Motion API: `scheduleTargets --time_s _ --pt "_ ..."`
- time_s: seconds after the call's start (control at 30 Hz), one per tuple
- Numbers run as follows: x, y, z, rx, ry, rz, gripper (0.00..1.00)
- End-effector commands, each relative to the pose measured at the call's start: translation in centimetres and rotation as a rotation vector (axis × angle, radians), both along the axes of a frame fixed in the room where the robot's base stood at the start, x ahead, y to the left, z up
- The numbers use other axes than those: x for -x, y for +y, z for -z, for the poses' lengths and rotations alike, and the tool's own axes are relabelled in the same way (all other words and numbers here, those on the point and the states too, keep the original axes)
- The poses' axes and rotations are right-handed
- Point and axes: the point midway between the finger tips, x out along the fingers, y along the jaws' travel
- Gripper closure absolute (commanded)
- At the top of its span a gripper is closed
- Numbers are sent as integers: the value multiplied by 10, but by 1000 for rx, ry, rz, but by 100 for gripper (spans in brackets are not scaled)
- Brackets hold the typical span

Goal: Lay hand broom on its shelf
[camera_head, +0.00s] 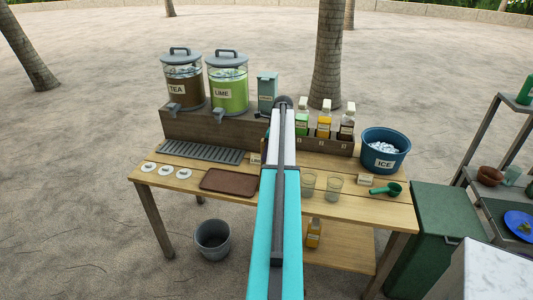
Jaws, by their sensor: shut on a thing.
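I cannot see the hand broom in the head view. My arm reaches up the middle of the picture over the wooden table (350,203), and its far end is a dark rounded joint. My gripper does not show; it is hidden or out of the picture. A grey shelf rack (484,141) stands at the right edge, partly cut off. The table also has a low wooden shelf (345,258) under it, holding an amber bottle (313,232). No shelf marked for the broom can be made out.
The table holds the tea dispenser (183,82), lime dispenser (228,82), several bottles, glasses (334,187), a brown tray (229,182), an ice tub (385,150) and a green scoop (386,190). A green bin (437,225) stands right, a grey bucket (212,240) in front. Sand lies open at left.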

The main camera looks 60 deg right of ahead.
Motion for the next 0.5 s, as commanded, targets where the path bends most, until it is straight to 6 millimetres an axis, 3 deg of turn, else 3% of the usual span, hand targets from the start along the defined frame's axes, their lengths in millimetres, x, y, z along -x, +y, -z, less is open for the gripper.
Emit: scheduleTargets --time_s 0.17,0.2,0.3,0.5 --pt "0 0 2 0 0 0 100" --pt "0 0 3 0 0 0 75" --pt "0 0 2 0 0 0 58" --pt "0 0 2 0 0 0 58"
